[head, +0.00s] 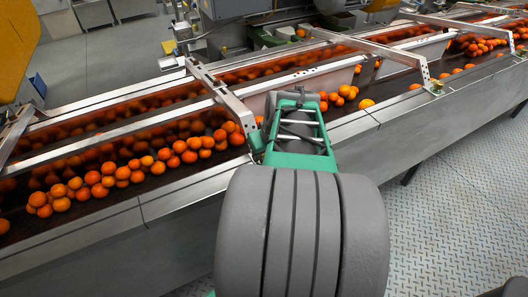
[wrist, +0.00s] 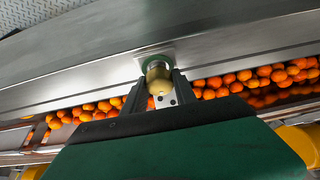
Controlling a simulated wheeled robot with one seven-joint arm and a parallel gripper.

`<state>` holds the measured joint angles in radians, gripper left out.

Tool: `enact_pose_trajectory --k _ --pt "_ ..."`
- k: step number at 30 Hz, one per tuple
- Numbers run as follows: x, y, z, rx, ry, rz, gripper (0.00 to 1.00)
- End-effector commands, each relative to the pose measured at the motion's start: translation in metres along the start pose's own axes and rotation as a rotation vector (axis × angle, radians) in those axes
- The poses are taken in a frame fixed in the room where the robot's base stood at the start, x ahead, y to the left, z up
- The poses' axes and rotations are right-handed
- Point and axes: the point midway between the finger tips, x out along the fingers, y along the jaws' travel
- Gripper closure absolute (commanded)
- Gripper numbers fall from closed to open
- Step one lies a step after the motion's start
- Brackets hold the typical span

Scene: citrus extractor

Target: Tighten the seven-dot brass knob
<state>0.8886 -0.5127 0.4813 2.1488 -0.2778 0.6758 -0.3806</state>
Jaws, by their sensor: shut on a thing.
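A brass knob (wrist: 158,76) shows in the wrist view between the two dark fingers of my gripper (wrist: 158,90). The fingers are shut on it, one on each side. Behind the knob is a round fitting on the steel rail of the conveyor. A small pale plate with dark dots (wrist: 166,101) sits right by the knob; the dots are too small to count. In the head view my gripper (head: 292,103) reaches to the conveyor's side rail, and the arm and hand hide the knob.
A conveyor full of oranges (head: 180,152) runs across the head view behind steel rails. A metal crossbar (head: 222,98) stands just left of my gripper, and another crossbar (head: 395,52) lies to the right. Open patterned floor (head: 450,215) lies at the lower right.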

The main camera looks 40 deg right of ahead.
Motion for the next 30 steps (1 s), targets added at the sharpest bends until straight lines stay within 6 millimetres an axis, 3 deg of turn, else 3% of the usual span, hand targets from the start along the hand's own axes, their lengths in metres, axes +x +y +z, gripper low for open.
enact_pose_trajectory --k 4,5,7,17,24,30 --pt "-0.003 0.001 -0.003 -0.003 0.008 0.004 1.0" --pt "-0.003 0.001 -0.004 -0.003 0.008 0.004 0.64" --pt "-0.003 0.001 -0.003 -0.003 0.007 0.003 0.58" --pt "-0.007 0.001 -0.002 -0.002 0.006 0.002 0.57" --pt "-0.054 0.002 -0.003 -0.002 0.008 0.005 0.57" --pt "-0.078 0.001 -0.002 -0.001 0.005 0.003 0.57"
